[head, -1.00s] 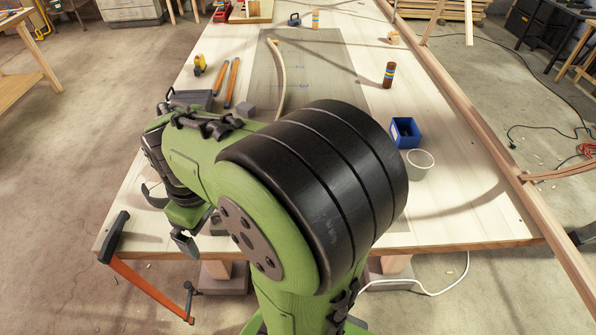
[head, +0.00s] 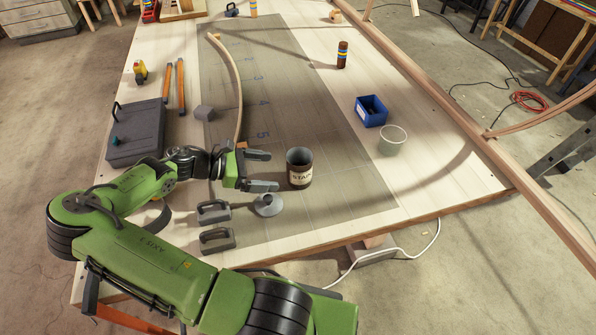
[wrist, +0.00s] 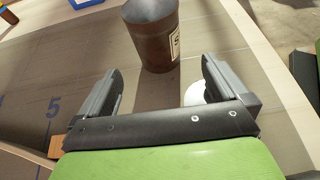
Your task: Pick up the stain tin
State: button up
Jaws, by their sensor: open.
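The stain tin (head: 300,170) is a dark brown open-topped can with a pale label reading "STAIN". It stands upright on the grey marked sheet on the table. My gripper (head: 266,170) is open and empty, its two fingers pointing right toward the tin, with a small gap between. In the wrist view, the tin (wrist: 153,38) is just beyond the fingertips of my gripper (wrist: 164,84), roughly between them. Part of its label shows on the right side there.
A grey funnel-like piece (head: 268,204) and grey blocks with handles (head: 215,212) lie close in front of my gripper. A curved lath (head: 232,80) runs behind it. A blue bin (head: 371,111) and a translucent cup (head: 392,140) stand to the right. The sheet right of the tin is clear.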

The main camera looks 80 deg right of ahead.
aim_at(288, 173)
jog(key=x, duration=0.3)
jog(key=b+x, duration=0.1)
jog(key=x, duration=0.2)
jog(key=b+x, duration=0.1)
jog(key=x, duration=0.3)
jog(key=shift+w+f, duration=0.25)
jog(key=shift+f, duration=0.1)
jog(key=c, duration=1.1)
jog(key=shift+r, duration=0.15)
